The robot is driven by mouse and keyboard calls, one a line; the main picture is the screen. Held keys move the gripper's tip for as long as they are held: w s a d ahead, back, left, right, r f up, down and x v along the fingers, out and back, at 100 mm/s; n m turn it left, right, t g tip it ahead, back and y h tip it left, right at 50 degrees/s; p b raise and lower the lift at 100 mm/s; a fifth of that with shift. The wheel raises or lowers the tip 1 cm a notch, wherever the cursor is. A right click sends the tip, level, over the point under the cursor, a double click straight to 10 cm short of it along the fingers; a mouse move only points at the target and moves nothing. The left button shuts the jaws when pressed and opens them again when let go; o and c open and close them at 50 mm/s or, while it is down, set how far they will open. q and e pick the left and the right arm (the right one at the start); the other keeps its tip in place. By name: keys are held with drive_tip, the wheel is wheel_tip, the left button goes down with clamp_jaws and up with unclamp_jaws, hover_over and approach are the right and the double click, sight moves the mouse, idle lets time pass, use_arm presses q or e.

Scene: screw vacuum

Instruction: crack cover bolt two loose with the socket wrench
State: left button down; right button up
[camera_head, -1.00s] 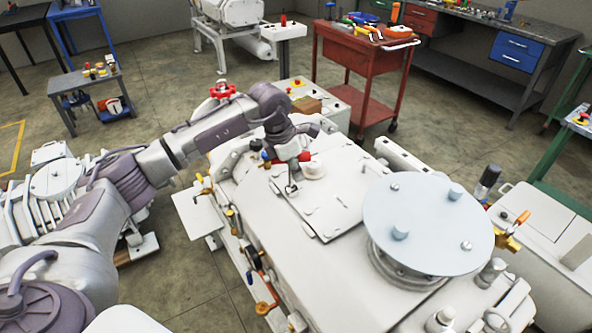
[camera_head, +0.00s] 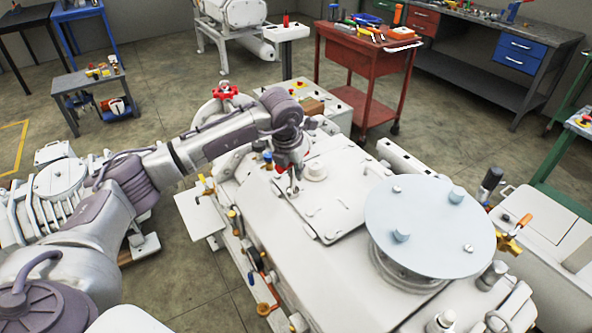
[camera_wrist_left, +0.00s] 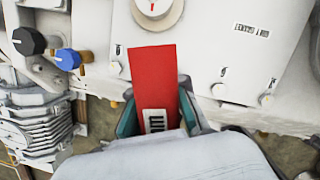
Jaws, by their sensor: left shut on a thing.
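My left gripper (camera_head: 292,168) is over the near-left edge of the white cover plate (camera_head: 345,190) on the pump housing. It is shut on the red handle of the socket wrench, which fills the middle of the left wrist view (camera_wrist_left: 153,75) between the fingers (camera_wrist_left: 155,118). In the head view a metal shaft (camera_head: 293,188) points down at the cover's edge; whether it is seated on a bolt cannot be told. The left wrist view shows cover bolts (camera_wrist_left: 218,90) and (camera_wrist_left: 266,99) right of the handle. My right gripper is not in view.
A round cap (camera_head: 315,168) stands on the cover close to the gripper. A large round flange disc (camera_head: 430,225) with bolts is to the right. A blue knob (camera_wrist_left: 67,59) and a black knob (camera_wrist_left: 28,41) sit left of the wrench. A red tool cart (camera_head: 340,75) stands behind.

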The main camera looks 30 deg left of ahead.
use_arm(q)
drive_tip(key=shift+n, duration=0.3)
drive_tip(key=shift+r, duration=0.2)
drive_tip(key=shift+r+p, duration=0.8)
drive_tip(key=shift+r, duration=0.55)
